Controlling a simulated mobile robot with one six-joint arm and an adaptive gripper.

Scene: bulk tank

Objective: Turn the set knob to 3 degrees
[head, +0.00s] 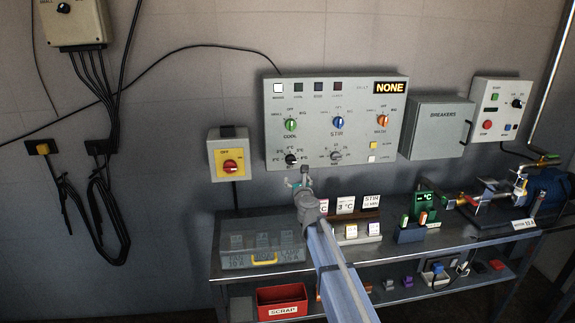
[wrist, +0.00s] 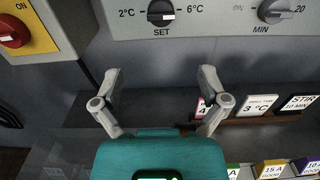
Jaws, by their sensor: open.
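The set knob (head: 291,159) is a black knob at the lower left of the grey control panel (head: 345,92). In the wrist view the set knob (wrist: 160,12) is cut by the top edge, above the word SET, with 2°C on its left and 6°C on its right. A pale mark shows on it, but I cannot tell its exact setting. My gripper (wrist: 160,80) is open and empty, below the knob and apart from it. In the head view my gripper (head: 303,178) is just below the panel's lower edge. A card (wrist: 258,106) reads 3 °C.
A yellow box with a red switch (head: 230,167) is left of the panel. A second dial labelled MIN (wrist: 275,10) is right of the set knob. Cards and small blocks stand on the bench below, with a red scrap bin (head: 282,301) on the lower shelf.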

